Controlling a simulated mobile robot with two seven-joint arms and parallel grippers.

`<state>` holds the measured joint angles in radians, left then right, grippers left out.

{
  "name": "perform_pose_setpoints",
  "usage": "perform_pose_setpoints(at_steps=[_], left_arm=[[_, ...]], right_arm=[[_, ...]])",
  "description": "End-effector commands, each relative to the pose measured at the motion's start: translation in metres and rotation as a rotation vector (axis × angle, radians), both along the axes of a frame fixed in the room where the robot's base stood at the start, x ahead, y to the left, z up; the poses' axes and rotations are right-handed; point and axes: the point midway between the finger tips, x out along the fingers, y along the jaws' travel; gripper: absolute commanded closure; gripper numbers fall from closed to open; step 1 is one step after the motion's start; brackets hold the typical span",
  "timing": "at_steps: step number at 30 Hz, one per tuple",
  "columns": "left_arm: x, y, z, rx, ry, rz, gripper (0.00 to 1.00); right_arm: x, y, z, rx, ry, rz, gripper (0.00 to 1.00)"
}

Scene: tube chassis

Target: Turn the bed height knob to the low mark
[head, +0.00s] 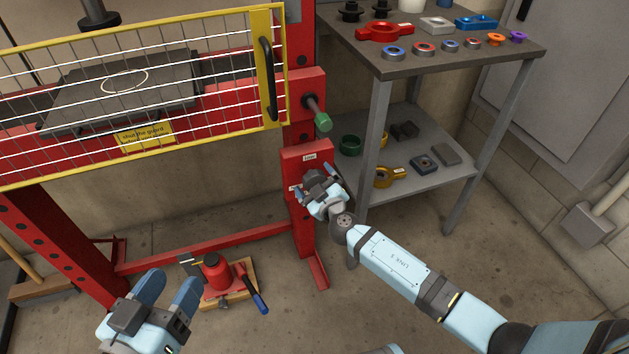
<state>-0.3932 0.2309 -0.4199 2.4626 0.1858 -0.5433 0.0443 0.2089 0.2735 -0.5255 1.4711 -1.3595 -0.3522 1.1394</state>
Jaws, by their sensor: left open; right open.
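The bed height knob (313,177) is a dark knob on a red panel (290,154) on the press's right post. A small white label (310,157) sits above the knob and another (293,188) is at its left; their text is too small to read surely. My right gripper (316,183) is open at the knob, with a blue finger on each side of it. I cannot tell whether the fingers touch it. The gripper hides part of the knob, so its pointing direction is unclear. My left gripper (170,288) is open and empty, low at the left, away from the panel.
A yellow mesh guard (150,154) with a dark handle covers the press front. A green-tipped lever (322,121) sticks out above the panel. A grey table (440,66) with several parts stands right.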

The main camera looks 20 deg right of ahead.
Motion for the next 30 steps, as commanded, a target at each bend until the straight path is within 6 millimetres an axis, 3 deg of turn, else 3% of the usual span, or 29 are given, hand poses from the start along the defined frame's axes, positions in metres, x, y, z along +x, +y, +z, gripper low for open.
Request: perform_pose_setpoints(at_steps=[10, 17, 30], left_arm=[[0.0000, 0.0001, 0.0004, 0.002, -0.004, -0.001, 0.41], [-0.0001, 0.0001, 0.0014, 0.002, -0.006, -0.001, 0.41], [-0.0002, 0.0000, 0.0026, 0.000, -0.005, -0.002, 0.41]], right_arm=[[0.0047, 0.0005, 0.0003, 0.000, 0.000, 0.000, 0.06], [0.0045, 0.0004, 0.0002, 0.000, 0.000, 0.000, 0.55], [0.0041, 0.0011, 0.0001, -0.082, -0.002, 0.001, 0.55]])
